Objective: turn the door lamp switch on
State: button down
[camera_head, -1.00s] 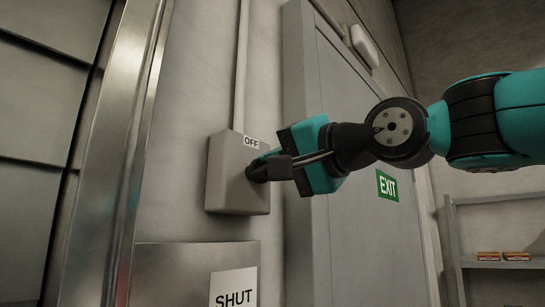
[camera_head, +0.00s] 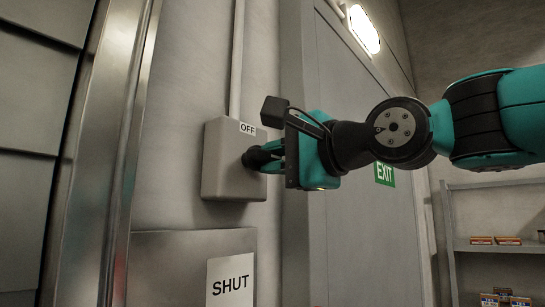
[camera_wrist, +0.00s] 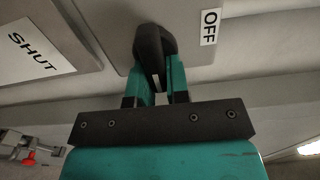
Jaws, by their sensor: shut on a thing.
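The switch is a grey wall box (camera_head: 224,170) with a black knob (camera_wrist: 150,42) on its front and an OFF label (camera_head: 247,129) at its upper edge. My gripper (camera_head: 264,156) is shut on the knob, with one finger on each side in the wrist view. In the head view the gripper hides most of the knob. The wrist view also shows the OFF label (camera_wrist: 209,27) to the right of the knob. The door lamp (camera_head: 363,30) above the door glows bright.
The grey door (camera_head: 365,235) with a green EXIT sign (camera_head: 385,174) stands behind my arm. A panel with a SHUT sign (camera_head: 230,282) is below the switch box. A metal frame (camera_head: 110,150) rises at left. A shelf (camera_head: 495,249) with small boxes is at right.

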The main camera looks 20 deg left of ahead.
jog(key=shift+f, duration=0.1)
jog(key=c, duration=1.1)
grip_release()
jog(key=b+v, duration=0.6)
jog(key=v, duration=1.1)
jog(key=shift+d, duration=0.25)
jog(key=shift+s, duration=0.1)
